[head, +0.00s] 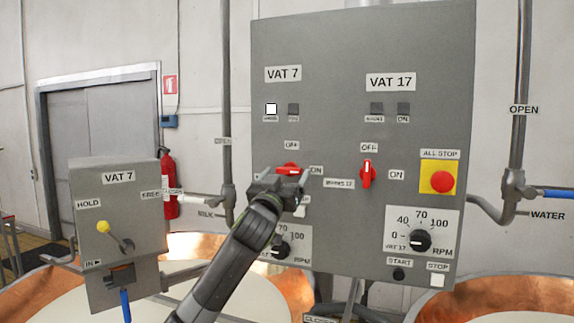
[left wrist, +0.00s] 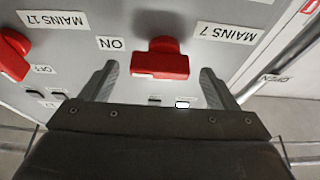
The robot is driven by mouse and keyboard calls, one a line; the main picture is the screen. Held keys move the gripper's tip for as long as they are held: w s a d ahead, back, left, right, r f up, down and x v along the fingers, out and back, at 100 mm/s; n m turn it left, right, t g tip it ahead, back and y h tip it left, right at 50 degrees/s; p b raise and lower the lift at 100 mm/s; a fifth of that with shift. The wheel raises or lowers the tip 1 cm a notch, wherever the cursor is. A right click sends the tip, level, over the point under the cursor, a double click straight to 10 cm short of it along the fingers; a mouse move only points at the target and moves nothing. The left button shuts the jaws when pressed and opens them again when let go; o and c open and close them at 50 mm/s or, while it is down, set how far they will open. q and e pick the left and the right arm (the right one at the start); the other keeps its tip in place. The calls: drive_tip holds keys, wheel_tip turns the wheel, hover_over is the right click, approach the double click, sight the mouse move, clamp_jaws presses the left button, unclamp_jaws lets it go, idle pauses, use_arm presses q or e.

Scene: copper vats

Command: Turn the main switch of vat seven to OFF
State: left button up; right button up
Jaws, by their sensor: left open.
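The red main switch of vat seven (head: 287,168) is on the grey control panel (head: 330,50), below the VAT 7 label (head: 283,73). Its handle lies sideways, toward the ON label, with the OFF label (head: 292,145) above it. My left gripper (head: 281,179) is at this switch, open. In the left wrist view, which is upside down, the red switch (left wrist: 160,60) stands between the two spread fingers, with gaps on both sides. The ON label (left wrist: 111,43) and MAINS 7 label (left wrist: 226,33) flank it. My right gripper is not in view.
Vat 17's red switch (head: 367,173) stands upright to the right. Farther right is the red ALL STOP button (head: 442,181) on yellow. A white indicator (head: 271,109) is lit under VAT 7. A smaller VAT 7 box (head: 119,210) with a yellow-knobbed lever stands left. Copper vats lie below.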

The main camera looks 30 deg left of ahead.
use_arm(q)
drive_tip(key=shift+w+a+r, duration=0.15)
drive_tip(key=shift+w+r, duration=0.1)
drive_tip(key=shift+w, duration=0.4)
